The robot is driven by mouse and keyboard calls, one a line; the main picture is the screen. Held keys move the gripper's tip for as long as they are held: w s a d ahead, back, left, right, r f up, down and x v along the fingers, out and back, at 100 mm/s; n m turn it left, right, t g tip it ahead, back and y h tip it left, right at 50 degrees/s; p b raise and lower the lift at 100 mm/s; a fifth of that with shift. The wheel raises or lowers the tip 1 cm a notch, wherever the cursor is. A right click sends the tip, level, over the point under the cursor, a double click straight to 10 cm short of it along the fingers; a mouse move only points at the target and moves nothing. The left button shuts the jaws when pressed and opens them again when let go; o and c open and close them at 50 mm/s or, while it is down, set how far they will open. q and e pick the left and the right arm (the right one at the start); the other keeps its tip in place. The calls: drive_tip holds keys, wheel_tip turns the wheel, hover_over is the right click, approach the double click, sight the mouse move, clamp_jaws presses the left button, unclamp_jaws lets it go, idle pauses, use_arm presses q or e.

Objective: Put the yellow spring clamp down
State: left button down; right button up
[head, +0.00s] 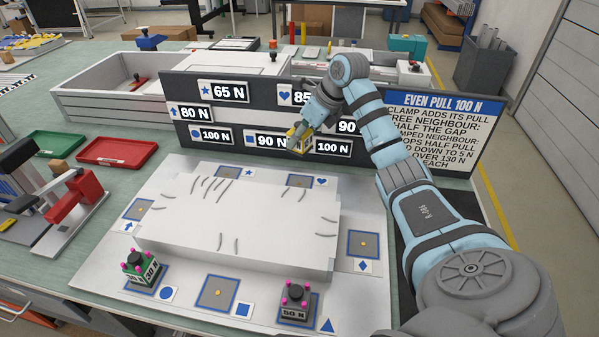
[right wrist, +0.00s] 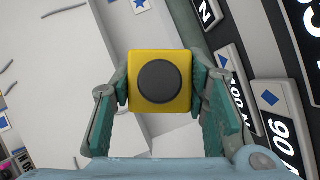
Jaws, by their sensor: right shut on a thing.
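The yellow spring clamp (right wrist: 160,82), a yellow block with a round black knob, sits between the fingers of my right gripper (right wrist: 162,88). In the head view the right gripper (head: 303,141) holds the yellow clamp (head: 294,132) in the air in front of the sign board, above the back edge of the white frame (head: 240,222). A green clamp (head: 140,268) marked 30 N stands at the circle label. A grey clamp (head: 295,304) marked 50 N stands at the triangle label. My left gripper is not in view.
Bare pads lie at the star (head: 227,172), heart (head: 299,181), arrow (head: 138,209), diamond (head: 363,244) and square (head: 217,292) labels. The dark readout board (head: 180,137) stands behind the frame. A red tray (head: 117,151) and green tray (head: 56,145) lie at left.

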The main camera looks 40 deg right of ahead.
drive_tip(key=f, duration=0.6)
drive_tip(key=f+b, duration=0.1)
drive_tip(key=f, duration=0.6)
drive_tip(key=shift+w, duration=0.2)
drive_tip(key=o, duration=1.4)
drive_tip(key=shift+r, duration=0.15)
drive_tip(key=shift+c, duration=0.2)
drive_tip(key=shift+r, duration=0.2)
drive_tip(key=v, duration=1.2)
drive_tip(key=shift+p, duration=0.4)
drive_tip(key=shift+f, duration=0.1)
